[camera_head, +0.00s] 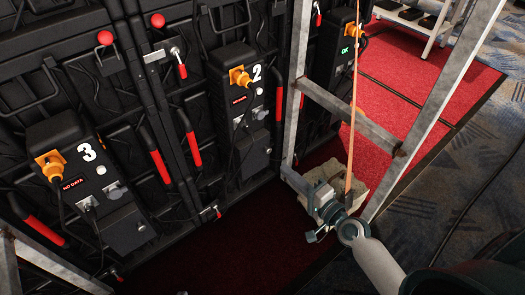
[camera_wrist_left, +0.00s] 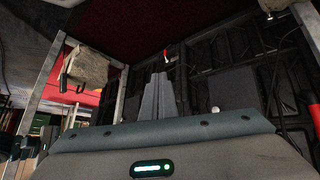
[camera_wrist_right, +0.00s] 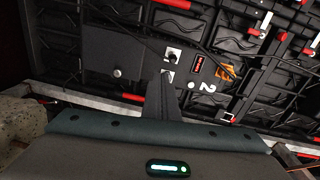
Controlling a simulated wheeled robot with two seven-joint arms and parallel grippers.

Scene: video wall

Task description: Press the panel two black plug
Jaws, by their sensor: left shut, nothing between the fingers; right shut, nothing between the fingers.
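Panel two (camera_head: 237,100) is a black box marked with a white 2, with an orange plug (camera_head: 240,76) at its top and a red display below it. My left gripper (camera_wrist_left: 158,95) is shut and empty, pointing at the wall backs, and is out of the head view.
A metal frame (camera_head: 345,112) stands right of panel two, with a strap and a stone-like block (camera_head: 355,186) near my right gripper. Panel three (camera_head: 85,170) is at left; another panel (camera_head: 335,50) shows a green OK. Red floor lies in front.

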